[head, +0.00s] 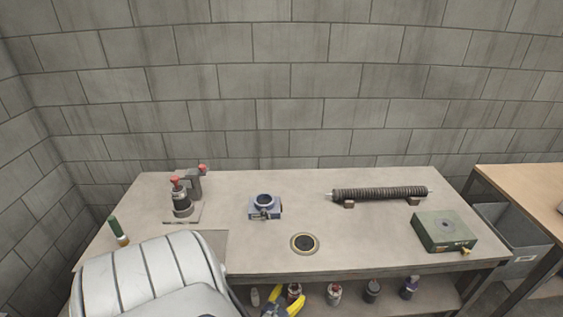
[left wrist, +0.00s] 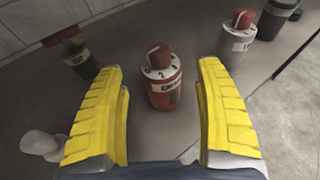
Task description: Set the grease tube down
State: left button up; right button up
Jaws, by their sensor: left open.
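My left gripper (head: 283,304) is low at the front edge of the workbench, by the lower shelf. In the left wrist view its two yellow fingers (left wrist: 160,95) are spread apart, with nothing held. A red bottle (left wrist: 162,84) with a red cap and numbered white top stands upright beyond and between the fingers, not visibly touched. My right gripper is not in view.
A grey bottle with a red cap (left wrist: 237,40), a dark bottle (head: 372,290) and a pale cup (left wrist: 40,143) share the shelf. On the bench (head: 350,240) are a blue vise-like block (head: 265,207), a ringed hole (head: 304,244), a ribbed roller (head: 380,194) and a green box (head: 444,231).

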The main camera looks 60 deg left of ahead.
pick_arm(q)
jog(key=v, duration=0.8)
jog(key=w+d+r+n+h, duration=0.25)
jog(key=w+d+n, duration=0.2)
jog(key=d, duration=0.25)
jog(key=w+d+r+n+g+h, duration=0.1)
jog(key=w+d+r+n, duration=0.3)
jog(key=d, duration=0.4)
jog(key=w+d+r+n+h, duration=0.2)
jog(key=d+r+n, duration=0.1)
jog(key=d+n, duration=0.35)
jog(key=s+a+f+n+g, duration=0.1)
jog(key=s+f+n+g, duration=0.1)
jog(key=s+f, duration=0.5)
jog(key=s+a+f+n+g, duration=0.1)
jog(key=s+f+n+g, duration=0.15)
jog(key=f, duration=0.75)
jog(key=s+a+f+n+g, duration=0.1)
jog(key=s+f+n+g, duration=0.1)
jog(key=s+f, duration=0.5)
jog(key=s+f+n+g, duration=0.2)
jog(key=s+f, duration=0.5)
jog(key=s, duration=0.4)
jog(key=s+f+n+g, duration=0.2)
jog(key=s+f+n, duration=0.2)
jog(key=s, duration=0.7)
notch_tip(320, 180, down, 3)
jog(key=shift+s+d+r, duration=0.1)
jog(key=shift+s+d, duration=0.1)
jog(key=shift+g+h, duration=0.25)
